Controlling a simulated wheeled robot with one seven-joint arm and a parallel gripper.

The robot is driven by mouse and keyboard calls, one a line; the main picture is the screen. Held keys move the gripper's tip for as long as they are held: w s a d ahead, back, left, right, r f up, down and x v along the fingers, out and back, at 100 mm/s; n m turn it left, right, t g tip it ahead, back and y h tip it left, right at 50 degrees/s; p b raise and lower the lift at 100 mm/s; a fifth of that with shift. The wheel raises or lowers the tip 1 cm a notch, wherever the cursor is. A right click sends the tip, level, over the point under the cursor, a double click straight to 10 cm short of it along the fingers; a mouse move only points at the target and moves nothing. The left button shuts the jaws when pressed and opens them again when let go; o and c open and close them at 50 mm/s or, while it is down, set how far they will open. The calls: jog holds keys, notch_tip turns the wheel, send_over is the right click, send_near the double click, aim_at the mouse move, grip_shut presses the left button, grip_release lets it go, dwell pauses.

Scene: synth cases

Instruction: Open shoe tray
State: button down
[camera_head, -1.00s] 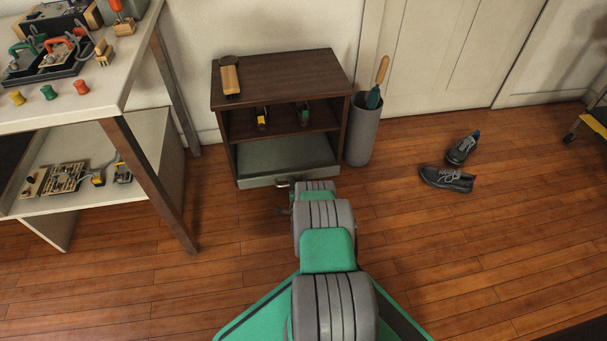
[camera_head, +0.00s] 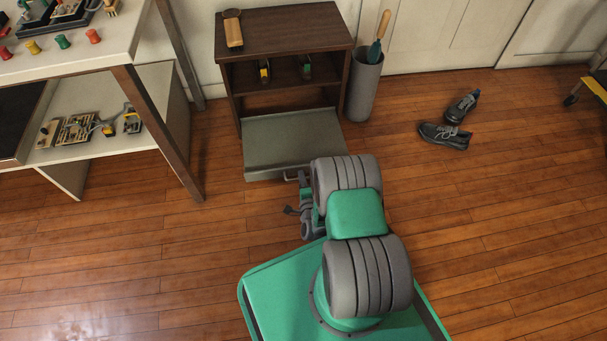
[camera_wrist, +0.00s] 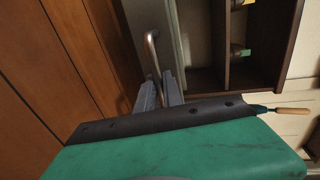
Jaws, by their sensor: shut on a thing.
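The grey shoe tray (camera_head: 291,140) is drawn well out of the bottom of the dark brown cabinet (camera_head: 285,33), and the part in view is empty. My gripper (camera_head: 301,178) is at the tray's front edge, low over the floor, partly hidden by my arm. In the wrist view the two fingers of my gripper (camera_wrist: 160,92) are closed around one end of the metal bar handle (camera_wrist: 151,48) on the tray front. The exact contact between fingers and bar is small and dark.
Grey shoes (camera_head: 445,135) lie on the floor at the right. A grey cylinder bin (camera_head: 362,93) stands beside the cabinet. A workbench (camera_head: 130,95) with tools stands at the left. A brush (camera_head: 233,30) lies on the cabinet top. Floor around my base is clear.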

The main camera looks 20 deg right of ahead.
jog(key=c, duration=1.5)
grip_release()
jog(key=shift+w, duration=0.1)
